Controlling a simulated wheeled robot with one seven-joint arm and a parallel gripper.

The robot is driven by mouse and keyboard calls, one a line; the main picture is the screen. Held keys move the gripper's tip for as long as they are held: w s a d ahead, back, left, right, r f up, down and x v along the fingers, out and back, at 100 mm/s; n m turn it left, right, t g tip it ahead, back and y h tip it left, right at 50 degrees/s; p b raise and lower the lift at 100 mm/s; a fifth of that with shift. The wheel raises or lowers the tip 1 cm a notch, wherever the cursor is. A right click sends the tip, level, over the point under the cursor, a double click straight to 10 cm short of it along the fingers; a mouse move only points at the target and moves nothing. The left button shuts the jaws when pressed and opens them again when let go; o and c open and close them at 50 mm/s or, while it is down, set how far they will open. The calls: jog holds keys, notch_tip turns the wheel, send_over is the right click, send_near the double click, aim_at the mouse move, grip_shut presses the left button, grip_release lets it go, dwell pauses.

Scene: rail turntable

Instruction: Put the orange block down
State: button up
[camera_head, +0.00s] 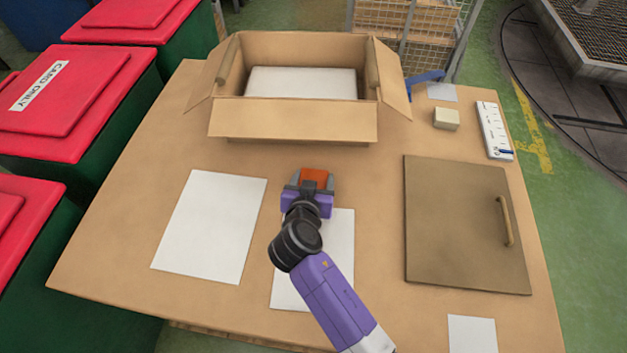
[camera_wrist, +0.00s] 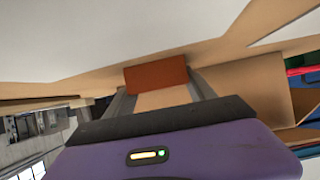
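The orange block (camera_head: 316,177) is between the fingertips of my gripper (camera_head: 310,186), near the middle of the table, just past the top edge of a white sheet (camera_head: 338,255). In the wrist view the block (camera_wrist: 156,75) shows at the tips, with a grey finger of my gripper (camera_wrist: 158,88) against each side. The gripper is shut on it. The underside of the block is hidden, and I cannot tell how high it is above the table.
An open cardboard box (camera_head: 290,122) stands at the back of the table (camera_head: 380,180). Another white sheet (camera_head: 210,226) lies to the left. A brown board with a handle (camera_head: 460,225) lies to the right. A beige block (camera_head: 446,119) and a white strip (camera_head: 493,130) are at the back right.

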aim_at(306, 176)
jog(key=c, duration=0.7)
jog(key=shift+o, duration=0.2)
jog(key=shift+r, duration=0.1)
jog(key=shift+w+a+r+n+y+b, duration=0.5)
jog(key=shift+a+r+n+y+b, duration=0.35)
jog(key=shift+r, duration=9.8)
jog(key=shift+n+y, duration=0.25)
jog(key=shift+y, duration=0.1)
jog(key=s+d+f, duration=0.4)
jog(key=d+f, duration=0.1)
jog(key=d, duration=0.1)
jog(key=s+d+f, duration=0.4)
jog(key=d+f, duration=0.1)
jog(key=d, duration=0.2)
jog(key=s+d+f, duration=0.4)
jog(key=d+f, duration=0.2)
jog(key=shift+s+d+f, duration=0.1)
jog(key=shift+s+d, duration=0.2)
jog(key=shift+s, duration=0.05)
jog(key=shift+s+d+f, duration=0.1)
jog(key=shift+d+f, duration=0.05)
